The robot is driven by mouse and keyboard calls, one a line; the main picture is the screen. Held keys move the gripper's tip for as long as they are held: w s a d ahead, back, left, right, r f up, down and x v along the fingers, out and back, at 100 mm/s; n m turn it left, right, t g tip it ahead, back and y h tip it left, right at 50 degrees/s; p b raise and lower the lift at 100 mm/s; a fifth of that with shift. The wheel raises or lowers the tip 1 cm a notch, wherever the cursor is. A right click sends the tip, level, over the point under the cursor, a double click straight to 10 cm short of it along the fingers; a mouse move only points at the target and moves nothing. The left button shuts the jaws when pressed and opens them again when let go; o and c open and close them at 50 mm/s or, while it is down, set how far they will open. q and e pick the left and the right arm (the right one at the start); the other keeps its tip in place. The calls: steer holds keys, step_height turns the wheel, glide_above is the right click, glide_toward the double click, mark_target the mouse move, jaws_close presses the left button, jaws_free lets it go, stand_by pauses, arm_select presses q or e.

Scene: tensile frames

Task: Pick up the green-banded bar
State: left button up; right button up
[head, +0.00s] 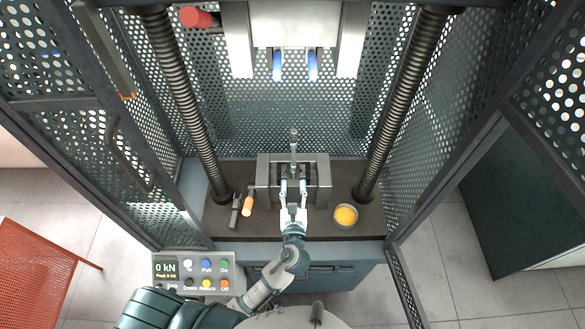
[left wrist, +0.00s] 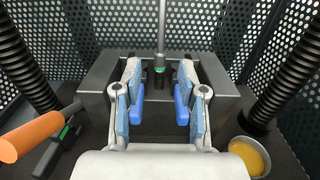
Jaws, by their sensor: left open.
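A slim grey bar (head: 293,141) stands upright at the grey lower grip block (head: 322,172) of the test frame. In the left wrist view the bar (left wrist: 161,30) rises at the top middle, with a small green band near its lower part, above a dark ribbed piece. My left gripper (head: 293,184) is open at the near side of the block. In the left wrist view its blue-padded fingers (left wrist: 160,72) stand to either side of the bar's line, with a clear gap and nothing held between them. My right gripper is not in view.
An orange-handled tool (head: 247,206) and a dark tool (head: 235,212) with a green patch lie left of the block. A bowl with yellow contents (head: 345,215) is at right. Ribbed columns (head: 180,100) and mesh walls flank the space; blue-tipped upper jaws (head: 295,65) hang above. A control panel (head: 190,272) is in front.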

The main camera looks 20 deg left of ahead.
mark_target(294, 162)
arm_select(q)
steer(key=p+x, duration=0.1)
steer(key=x, duration=0.9)
steer(key=shift+w+f, duration=0.1)
steer(key=shift+w, duration=0.35)
steer(key=shift+d, duration=0.1)
jaws_close()
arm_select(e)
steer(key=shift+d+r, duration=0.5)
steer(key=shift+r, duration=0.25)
